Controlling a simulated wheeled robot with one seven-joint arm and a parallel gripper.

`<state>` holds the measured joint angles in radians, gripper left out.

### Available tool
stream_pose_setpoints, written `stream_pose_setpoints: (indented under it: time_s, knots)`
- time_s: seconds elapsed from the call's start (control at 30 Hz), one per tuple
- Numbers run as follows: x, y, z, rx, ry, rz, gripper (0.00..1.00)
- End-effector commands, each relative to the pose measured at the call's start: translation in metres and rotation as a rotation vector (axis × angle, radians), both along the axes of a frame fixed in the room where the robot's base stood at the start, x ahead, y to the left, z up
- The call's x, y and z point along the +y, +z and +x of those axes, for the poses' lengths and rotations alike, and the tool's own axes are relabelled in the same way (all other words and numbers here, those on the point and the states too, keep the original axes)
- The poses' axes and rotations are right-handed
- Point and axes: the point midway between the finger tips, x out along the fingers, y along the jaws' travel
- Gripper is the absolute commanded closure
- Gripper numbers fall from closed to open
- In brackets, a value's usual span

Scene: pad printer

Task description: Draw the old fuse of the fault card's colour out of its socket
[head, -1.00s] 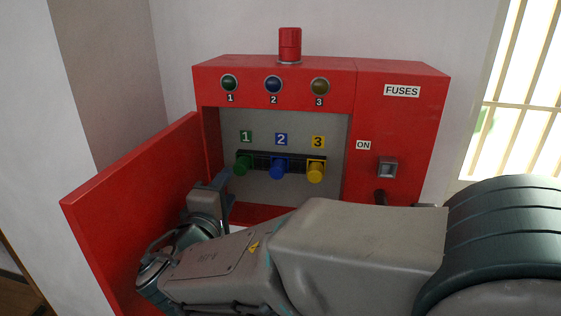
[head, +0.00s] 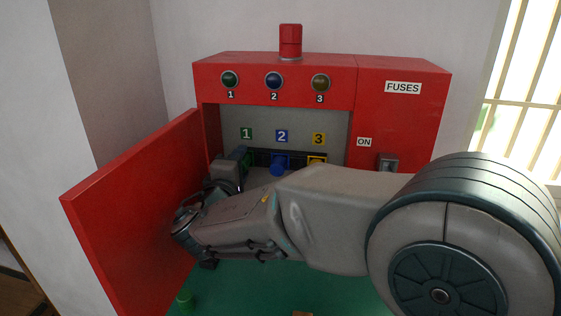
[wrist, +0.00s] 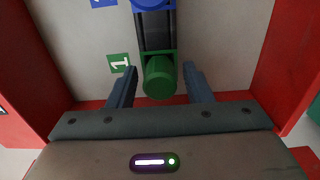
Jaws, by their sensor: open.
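The green fuse (wrist: 160,77) sits in socket 1, at the end of the black socket strip (wrist: 155,33). My gripper (wrist: 160,84) is open, with one finger on each side of the green fuse and a gap visible on both sides. In the head view the gripper mostly hides this fuse. The blue fuse (head: 279,165) sits in socket 2; its edge shows in the wrist view (wrist: 152,4). The yellow fuse (head: 317,160) in socket 3 is mostly hidden by my arm. I cannot make out a fault card.
The red cabinet (head: 400,115) has its door (head: 130,205) open at the left. Three lamps, numbered 1 to 3, and a red beacon (head: 290,42) are above. A loose green cylinder (head: 185,299) stands on the green surface (head: 240,290) below. Cabinet walls flank the gripper.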

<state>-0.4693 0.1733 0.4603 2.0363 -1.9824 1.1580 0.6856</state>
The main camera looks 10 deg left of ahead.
Motion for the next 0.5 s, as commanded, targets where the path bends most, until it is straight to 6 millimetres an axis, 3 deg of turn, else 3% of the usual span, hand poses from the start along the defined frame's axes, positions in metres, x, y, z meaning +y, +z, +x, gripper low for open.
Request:
stream_pose_setpoints:
  time_s: [0.1,0.27,0.3,0.33,0.4,0.5]
  knots:
    - [-0.0001,0.0001,0.0,0.0,0.0,0.0,0.57]
    - [-0.0002,0.0001,-0.0001,0.0,-0.001,0.0,1.0]
    - [-0.0002,0.0001,-0.0001,0.0,-0.001,0.0,1.0]
    - [-0.0002,0.0002,-0.0002,0.0,-0.001,0.0,0.81]
    - [-0.0002,0.0002,-0.0002,0.0,-0.001,0.0,1.0]
    - [-0.0002,0.0001,-0.0002,0.0,-0.001,0.0,1.0]
